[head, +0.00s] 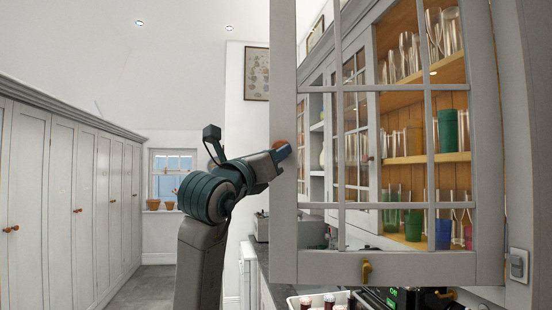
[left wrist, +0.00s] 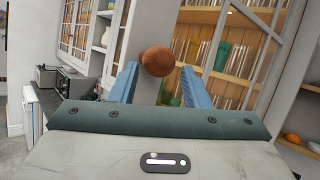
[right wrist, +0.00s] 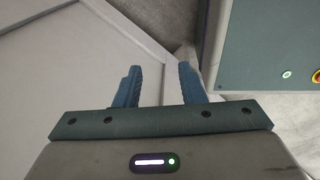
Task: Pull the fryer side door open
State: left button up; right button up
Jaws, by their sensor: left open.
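The glazed door (head: 387,265) has a pale grey frame and fills the right of the head view. It appears to stand out at an angle from the cabinet front. Its round orange-brown knob (head: 280,144) is on the left stile, partly covered by my left gripper (head: 283,153). In the left wrist view, the knob (left wrist: 157,61) shows between the blue fingertips of my open left gripper (left wrist: 160,72), with gaps at the sides. I cannot tell its exact depth between them. My right gripper (right wrist: 160,68) is open and empty in the right wrist view.
Shelves (head: 450,157) with glasses and coloured tumblers show through the panes. Below the door are a tray (head: 293,302) with dark-red jars and a black appliance (head: 405,297) with a green display. Tall grey cupboards (head: 60,180) line the left wall. The floor (head: 143,285) between is clear.

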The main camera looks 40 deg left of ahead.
pick_arm(q)
jog(key=b+v, duration=0.3)
jog(key=v, duration=0.5)
jog(key=shift+s+b, duration=0.4)
jog(key=shift+f, duration=0.1)
